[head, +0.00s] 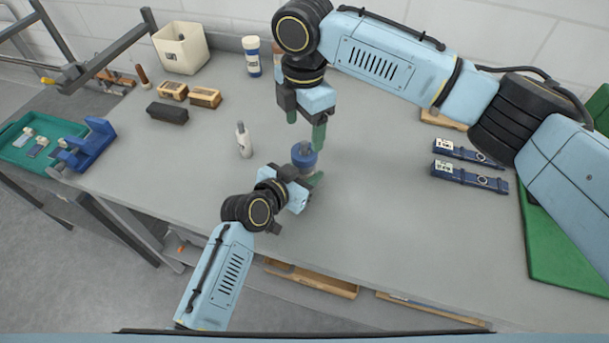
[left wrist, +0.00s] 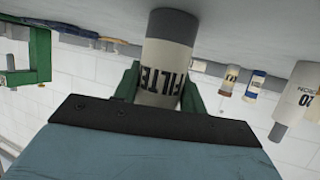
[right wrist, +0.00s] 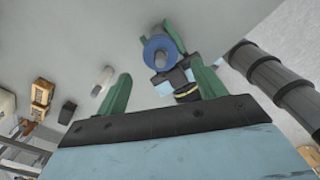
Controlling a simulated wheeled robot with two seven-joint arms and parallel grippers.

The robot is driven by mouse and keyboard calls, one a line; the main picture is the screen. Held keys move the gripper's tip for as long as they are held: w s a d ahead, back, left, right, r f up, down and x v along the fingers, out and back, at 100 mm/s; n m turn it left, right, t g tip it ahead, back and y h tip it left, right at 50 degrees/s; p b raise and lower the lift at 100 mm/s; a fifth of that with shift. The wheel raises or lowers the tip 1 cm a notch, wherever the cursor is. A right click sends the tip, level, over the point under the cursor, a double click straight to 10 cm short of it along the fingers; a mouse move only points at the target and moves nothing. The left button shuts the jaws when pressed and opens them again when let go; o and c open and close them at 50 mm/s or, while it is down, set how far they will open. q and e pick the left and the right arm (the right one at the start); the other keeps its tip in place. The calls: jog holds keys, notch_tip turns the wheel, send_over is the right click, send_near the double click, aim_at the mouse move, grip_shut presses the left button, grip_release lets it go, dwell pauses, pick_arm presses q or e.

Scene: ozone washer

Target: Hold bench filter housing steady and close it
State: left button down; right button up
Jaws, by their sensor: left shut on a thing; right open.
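The filter housing, a pale cylinder with a FILTER label (left wrist: 168,62), shows in the left wrist view; that picture is upside down. The housing stands upright on the bench, and my left gripper (left wrist: 160,92) is shut on its sides. A round blue cap (head: 304,154) is on top of the housing in the head view; whether it is fully seated I cannot tell. My right gripper (head: 305,126) is open and empty, pointing down just above the cap. The right wrist view shows the cap (right wrist: 158,50) beyond and between the open green fingers.
A small white bottle (head: 243,140) stands to the left. Blue tools (head: 470,177) lie to the right beside a green mat (head: 560,235). A blue holder (head: 90,146), a green tray (head: 20,150) and a white bin (head: 181,48) are at the left. The bench around the housing is clear.

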aim_at(304, 142)
jog(key=r+n, duration=0.1)
jog(key=n, duration=0.2)
jog(key=shift+r, duration=0.35)
jog(key=shift+f, duration=0.1)
jog(key=shift+f, duration=3.95)
jog(key=shift+c, duration=0.3)
jog(key=c, duration=1)
jog(key=m, duration=0.3)
jog(key=shift+s, duration=0.1)
jog(key=m, duration=0.3)
